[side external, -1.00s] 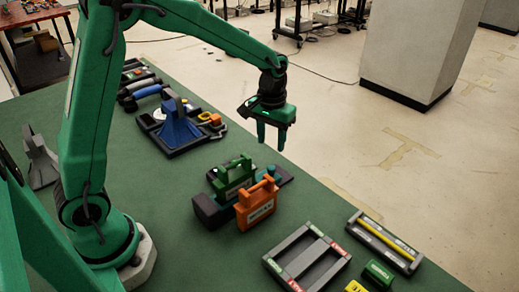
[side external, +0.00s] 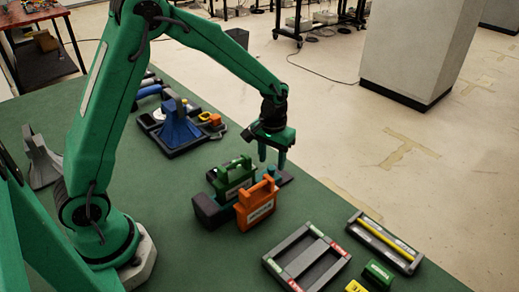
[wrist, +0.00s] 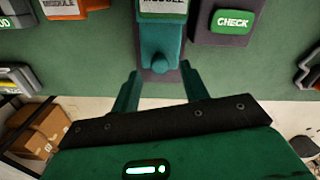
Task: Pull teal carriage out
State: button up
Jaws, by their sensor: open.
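The teal carriage (wrist: 158,42) shows at the top centre of the wrist view, with a rounded knob at its near end. It sits in a dark base on the green table. In the side view only a small teal piece of it (side external: 271,171) shows, partly hidden by my gripper (side external: 272,163) and the green handled block. My gripper also shows in the wrist view (wrist: 160,72), pointing down. Its fingers are open, one on each side of the carriage's knob end, with gaps visible. Nothing is held.
A green handled block (side external: 233,182) and an orange handled block (side external: 257,206) stand close to the gripper. A blue cone fixture (side external: 180,127) lies farther back. A grey frame (side external: 306,258) and a tray with a yellow bar (side external: 385,243) are nearer. The table's edge is close.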

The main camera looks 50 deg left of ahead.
jog(key=shift+f, duration=0.85)
grip_shut()
jog(key=shift+w, duration=2.85)
jog(key=shift+c, duration=0.4)
grip_release()
jog(key=shift+o, duration=0.4)
